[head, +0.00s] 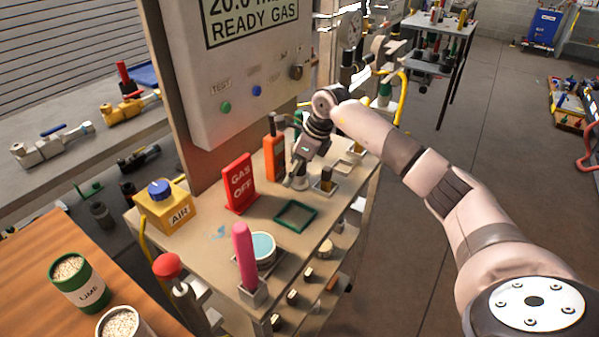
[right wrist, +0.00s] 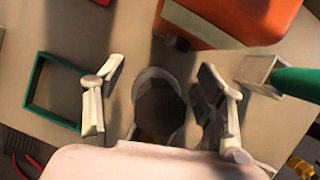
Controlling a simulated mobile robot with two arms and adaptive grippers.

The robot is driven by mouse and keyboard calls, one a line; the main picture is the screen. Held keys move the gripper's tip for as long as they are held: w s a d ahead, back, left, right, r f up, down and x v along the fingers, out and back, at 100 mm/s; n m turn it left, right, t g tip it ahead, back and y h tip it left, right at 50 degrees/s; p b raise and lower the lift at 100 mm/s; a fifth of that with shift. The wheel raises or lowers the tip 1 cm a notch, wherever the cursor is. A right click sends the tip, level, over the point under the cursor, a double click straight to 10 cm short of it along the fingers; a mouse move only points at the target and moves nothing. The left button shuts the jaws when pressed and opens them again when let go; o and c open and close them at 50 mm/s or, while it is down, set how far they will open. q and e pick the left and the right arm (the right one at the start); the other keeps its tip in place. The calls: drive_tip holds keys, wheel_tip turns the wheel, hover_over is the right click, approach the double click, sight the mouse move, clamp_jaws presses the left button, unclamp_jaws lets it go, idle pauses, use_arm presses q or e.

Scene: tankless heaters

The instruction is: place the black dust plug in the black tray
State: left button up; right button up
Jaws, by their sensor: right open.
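My right gripper (head: 297,178) is low over the cart top, beside the orange device. In the right wrist view its two pale fingers (right wrist: 160,98) are open, one on each side of a dark, rounded piece that looks like the black dust plug (right wrist: 160,110). The plug has a pale ring behind it, and gaps show between it and both fingers. In the head view the gripper hides most of that spot. A square tray with a dark green rim (head: 279,220) lies nearby; it also shows in the right wrist view (right wrist: 33,84). No plainly black tray can be made out. My left gripper is out of view.
The orange device (head: 275,158) and red GAS OFF sign (head: 239,184) stand close by. A small holder with a dark piece (head: 326,181) is right of the gripper. A pink-handled tool (head: 244,255) and blue-topped dish (head: 263,248) are at the front.

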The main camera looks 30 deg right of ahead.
drive_tip(key=shift+w+f, duration=0.1)
drive_tip(key=shift+f, duration=0.05)
drive_tip(key=shift+c, duration=0.4)
drive_tip(key=c, duration=1.4)
